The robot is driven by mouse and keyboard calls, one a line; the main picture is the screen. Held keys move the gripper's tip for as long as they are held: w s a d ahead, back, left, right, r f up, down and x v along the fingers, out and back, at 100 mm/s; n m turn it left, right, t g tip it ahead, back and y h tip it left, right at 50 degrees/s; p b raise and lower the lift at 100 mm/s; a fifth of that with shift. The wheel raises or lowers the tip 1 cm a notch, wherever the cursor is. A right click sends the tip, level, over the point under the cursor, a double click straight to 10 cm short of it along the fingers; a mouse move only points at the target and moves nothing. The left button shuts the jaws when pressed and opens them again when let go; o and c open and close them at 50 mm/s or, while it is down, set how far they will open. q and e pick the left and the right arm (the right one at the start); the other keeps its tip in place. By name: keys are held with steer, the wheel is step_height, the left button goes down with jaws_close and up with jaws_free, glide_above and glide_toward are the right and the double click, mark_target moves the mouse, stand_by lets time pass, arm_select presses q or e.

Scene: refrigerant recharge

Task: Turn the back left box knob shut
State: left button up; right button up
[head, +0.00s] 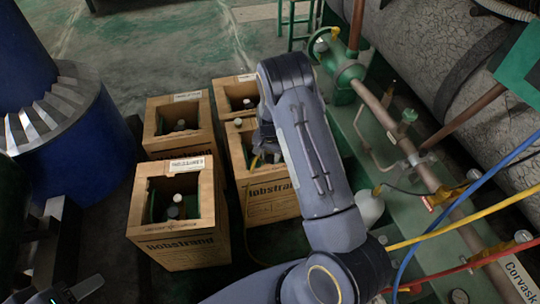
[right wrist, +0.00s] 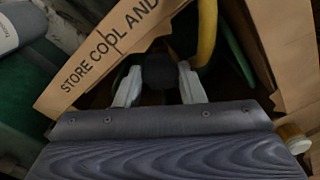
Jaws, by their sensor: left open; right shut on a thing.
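Wooden boxes stand in a two-by-two group. The back left box (head: 163,146) has a knob (head: 181,125) visible through its open top, with no gripper at it in the head view. My right gripper (head: 266,142) reaches down into the front right box (head: 268,192), its fingertips partly hidden by my arm. In the right wrist view, the fingers (right wrist: 158,88) are shut on a dark round knob (right wrist: 158,70) inside a box opening. My left gripper (head: 72,291) shows only partly at the bottom left corner, open and away from the boxes.
The front left box (head: 180,247) and back right box (head: 222,88) stand alongside. A yellow hose (right wrist: 207,30) runs into the box beside my right gripper. A blue column (head: 75,115) stands left.

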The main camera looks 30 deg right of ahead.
mark_target(270, 158)
steer(key=o, duration=0.7)
steer(key=shift+r, duration=0.1)
step_height(270, 158, up, 6)
steer(key=shift+r+p, duration=0.15)
steer(key=shift+p, duration=0.85)
steer(key=shift+r, duration=0.7)
